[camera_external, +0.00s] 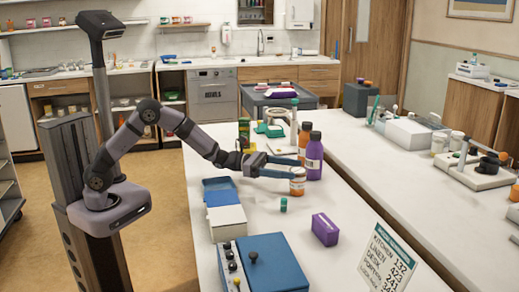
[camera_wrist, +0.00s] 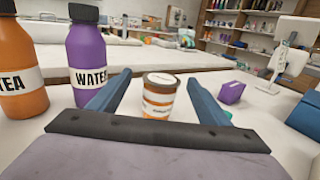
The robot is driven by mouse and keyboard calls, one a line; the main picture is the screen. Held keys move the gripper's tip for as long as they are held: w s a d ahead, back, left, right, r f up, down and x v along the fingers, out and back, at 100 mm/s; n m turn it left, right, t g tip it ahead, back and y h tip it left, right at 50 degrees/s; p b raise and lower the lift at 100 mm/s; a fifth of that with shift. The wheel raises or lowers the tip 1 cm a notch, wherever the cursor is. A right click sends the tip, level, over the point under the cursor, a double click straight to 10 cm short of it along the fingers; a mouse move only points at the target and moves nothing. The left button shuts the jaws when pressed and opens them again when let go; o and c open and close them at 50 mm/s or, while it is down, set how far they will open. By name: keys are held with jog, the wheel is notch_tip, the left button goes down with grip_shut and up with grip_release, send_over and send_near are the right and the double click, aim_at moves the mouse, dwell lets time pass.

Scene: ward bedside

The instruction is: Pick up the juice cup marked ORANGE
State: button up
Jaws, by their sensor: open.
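A small orange cup with a white label band and a dark-rimmed lid (camera_wrist: 158,97) stands upright on the counter; its label print is too small to read. In the external view the cup (camera_external: 297,182) is at the tips of my gripper. My gripper (camera_external: 284,168) is open, with its two blue fingers level and pointing right. In the wrist view my gripper (camera_wrist: 161,78) shows one finger on each side of the cup, with visible gaps.
A purple WATER bottle (camera_wrist: 88,55) and an orange TEA bottle (camera_wrist: 20,70) stand close to the left finger. A purple box (camera_external: 325,229) and a small green-capped item (camera_external: 283,205) lie nearer the front. A white box (camera_external: 227,223) and blue tray (camera_external: 216,184) line the left edge.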

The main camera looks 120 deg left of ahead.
jog(key=shift+p+x, duration=0.85)
jog(key=shift+x, duration=2.85)
jog(key=shift+d+f, duration=0.1)
jog(key=shift+d, duration=0.05)
jog(key=shift+c, duration=0.7)
jog(key=c, duration=1.1)
notch_tip(320, 180, up, 28)
jog(key=p, duration=0.5)
